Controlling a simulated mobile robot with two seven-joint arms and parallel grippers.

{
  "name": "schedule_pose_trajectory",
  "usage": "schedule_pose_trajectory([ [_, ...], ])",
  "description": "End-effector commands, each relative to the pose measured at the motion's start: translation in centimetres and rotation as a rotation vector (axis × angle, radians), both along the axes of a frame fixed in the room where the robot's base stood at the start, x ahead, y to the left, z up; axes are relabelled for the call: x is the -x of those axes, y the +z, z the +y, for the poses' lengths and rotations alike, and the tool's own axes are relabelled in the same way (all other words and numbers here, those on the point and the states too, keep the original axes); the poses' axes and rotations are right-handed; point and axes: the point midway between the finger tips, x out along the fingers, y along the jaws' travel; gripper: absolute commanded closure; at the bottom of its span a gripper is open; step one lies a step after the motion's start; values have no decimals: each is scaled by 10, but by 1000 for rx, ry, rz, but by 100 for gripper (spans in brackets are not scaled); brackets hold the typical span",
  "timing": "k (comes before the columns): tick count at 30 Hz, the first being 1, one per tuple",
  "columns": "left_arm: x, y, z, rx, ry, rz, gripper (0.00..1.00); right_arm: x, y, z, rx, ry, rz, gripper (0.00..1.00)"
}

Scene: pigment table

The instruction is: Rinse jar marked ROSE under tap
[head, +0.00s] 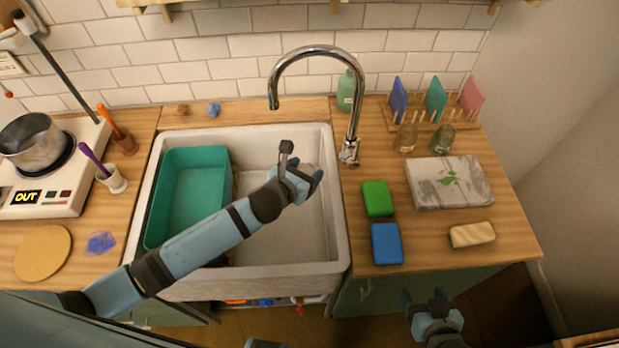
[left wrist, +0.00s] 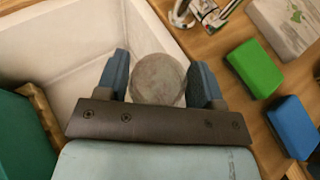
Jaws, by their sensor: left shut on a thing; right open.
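My left gripper (head: 305,184) is over the right part of the white sink (head: 285,250), below and a little right of the tap's spout. In the left wrist view its two blue fingers are shut on a jar (left wrist: 160,78) with a round, greyish top. Any label on this jar is hidden, so I cannot read ROSE. The chrome tap (head: 318,52) arches over the sink, and no water shows from its spout. My right gripper (head: 428,298) is open and empty in front of the counter's edge.
A teal tub (head: 157,205) fills the sink's left side. Right of the sink are a green block (head: 377,199), a blue block (head: 386,243), a beige sponge (head: 472,235) and a wrapped slab (head: 470,195). Two glass jars (head: 405,139) (head: 444,138) stand behind, beside a peg rack.

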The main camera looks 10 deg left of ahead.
Motion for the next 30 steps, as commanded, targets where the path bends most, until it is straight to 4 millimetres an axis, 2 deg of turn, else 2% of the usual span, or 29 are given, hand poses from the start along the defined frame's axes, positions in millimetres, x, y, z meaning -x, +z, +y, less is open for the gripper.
schedule_pose_trajectory([
  [20,-52,-15,43,0,1,-1,64,-2,-27,6,-9,12,0,26],
  [30,-75,-18,62,-1,0,-1,64,-2,-22,7,-7,15,-2,26],
])
